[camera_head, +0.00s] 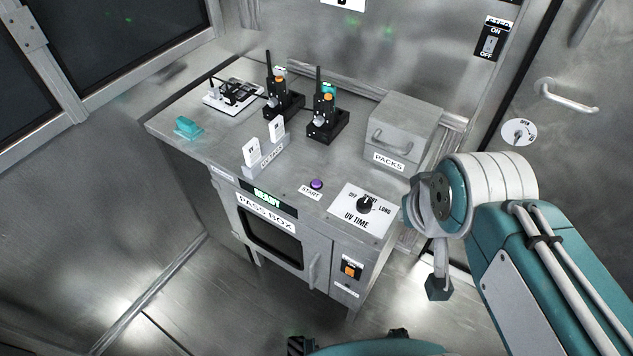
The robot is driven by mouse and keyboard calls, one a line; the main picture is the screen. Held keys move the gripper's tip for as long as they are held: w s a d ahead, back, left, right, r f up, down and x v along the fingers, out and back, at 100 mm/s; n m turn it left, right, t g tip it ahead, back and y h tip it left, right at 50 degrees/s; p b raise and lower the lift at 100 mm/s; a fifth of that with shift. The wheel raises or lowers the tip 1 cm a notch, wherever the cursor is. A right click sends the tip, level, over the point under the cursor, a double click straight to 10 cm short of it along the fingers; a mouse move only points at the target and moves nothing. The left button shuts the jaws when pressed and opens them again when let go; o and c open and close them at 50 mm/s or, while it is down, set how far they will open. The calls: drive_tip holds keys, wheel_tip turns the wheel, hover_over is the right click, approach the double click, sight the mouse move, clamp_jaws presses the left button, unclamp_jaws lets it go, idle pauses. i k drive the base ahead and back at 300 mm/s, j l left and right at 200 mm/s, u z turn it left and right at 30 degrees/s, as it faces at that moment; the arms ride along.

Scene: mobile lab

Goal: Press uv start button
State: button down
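The purple round start button (316,184) sits on the top of the grey pass box cabinet (225,160), near its front edge, beside a START label (310,193). To its right is a white UV TIME plate (350,219) with a black knob (365,204) marked OFF, SHORT and LONG. The knob's exact setting is hard to read. A lit green display (268,197) on the front reads READY. My teal and white arm enters from the right, its joint right of the cabinet. A small part hangs below that joint; I cannot make out the fingers. Nothing of mine touches the button.
A grey PACKS box (404,130), two black radios in chargers (284,103) (327,127), white cards in a holder (265,152) and a teal item (188,127) stand on top. The pass box door (272,242) is shut. An orange switch (350,270) is on the front. Clear floor lies left.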

sight(315, 183)
drive_tip(key=j, duration=0.7)
drive_tip(key=i+j, duration=0.15)
drive_tip(key=j, duration=0.5)
drive_tip(key=z, duration=0.05)
